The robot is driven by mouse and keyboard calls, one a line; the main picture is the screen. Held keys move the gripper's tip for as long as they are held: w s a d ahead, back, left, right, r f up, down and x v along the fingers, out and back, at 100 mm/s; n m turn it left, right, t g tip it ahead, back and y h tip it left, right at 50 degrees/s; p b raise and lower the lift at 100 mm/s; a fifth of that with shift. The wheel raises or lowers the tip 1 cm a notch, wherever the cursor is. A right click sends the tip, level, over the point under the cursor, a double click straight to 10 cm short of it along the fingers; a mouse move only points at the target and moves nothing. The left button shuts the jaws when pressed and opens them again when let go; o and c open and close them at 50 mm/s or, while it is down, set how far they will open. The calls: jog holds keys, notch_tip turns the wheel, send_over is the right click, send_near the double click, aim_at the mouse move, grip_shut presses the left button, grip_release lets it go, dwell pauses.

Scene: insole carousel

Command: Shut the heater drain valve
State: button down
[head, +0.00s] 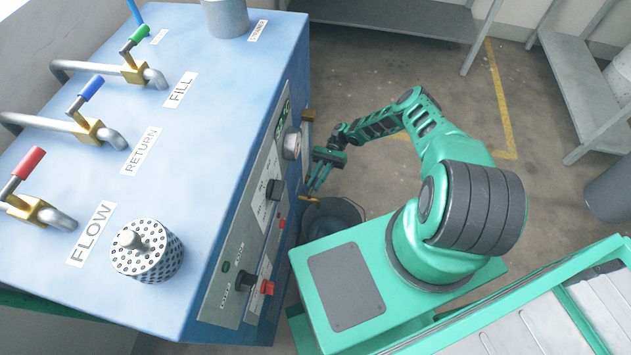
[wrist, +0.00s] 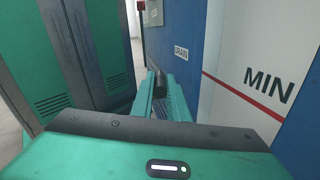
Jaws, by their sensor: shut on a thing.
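The heater (head: 150,110) is the large blue cabinet at the left of the head view. Its side carries a DRAIN label (wrist: 181,52) in the wrist view. The drain valve (head: 311,199) shows only as a small brass-coloured piece low beside the heater. My gripper (head: 314,185) points down there, close to the heater's side. In the wrist view my gripper (wrist: 158,84) is shut on the valve's handle, just left of and below the label. The held part is mostly hidden between the fingers, so the handle's angle cannot be told.
A dark bucket (head: 340,215) stands on the floor below my gripper. The control panel (head: 255,215) is on the heater's near side. A metal bench (head: 580,90) stands at the right. Open floor (head: 380,60) lies behind my arm.

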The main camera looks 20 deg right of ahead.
jog(key=shift+w, duration=0.25)
jog(key=c, duration=1.7)
grip_release()
jog(key=shift+s, duration=0.1)
jog(key=shift+v, duration=4)
jog(key=shift+a, duration=0.1)
